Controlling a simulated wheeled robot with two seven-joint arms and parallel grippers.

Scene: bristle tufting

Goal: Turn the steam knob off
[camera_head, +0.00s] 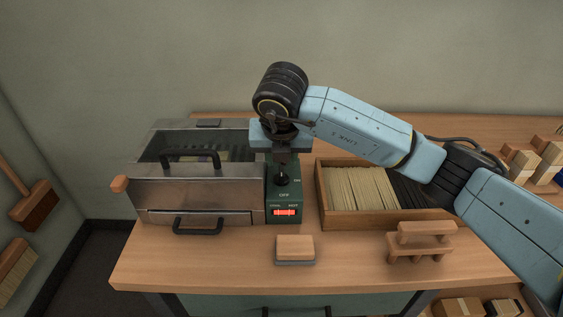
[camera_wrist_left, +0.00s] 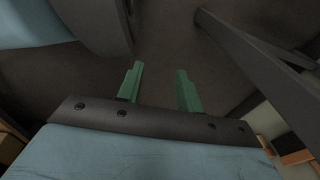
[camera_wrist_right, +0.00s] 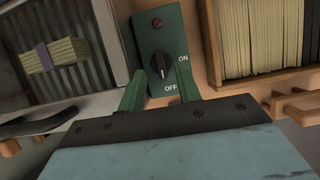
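The steam knob (camera_wrist_right: 160,64) is a black dial on a green control panel (camera_wrist_right: 146,40), with ON lettered at its right and OFF below it in the right wrist view. A small white mark shows on its lower side, toward OFF. In the head view the knob (camera_head: 282,181) is seen just under my right gripper (camera_head: 282,160). That gripper points down and is open, its green fingertips apart on either side of the knob; I cannot tell whether they touch it. My left gripper (camera_wrist_left: 158,72) is open and empty, away from the bench and outside the head view.
A metal steam box (camera_head: 190,195) with black handles adjoins the panel on the left. A wooden tray (camera_head: 370,219) of bristles stands close on the right. A small block (camera_head: 295,248) and a wooden stand (camera_head: 420,245) sit in front. A red display (camera_head: 284,212) glows on the panel.

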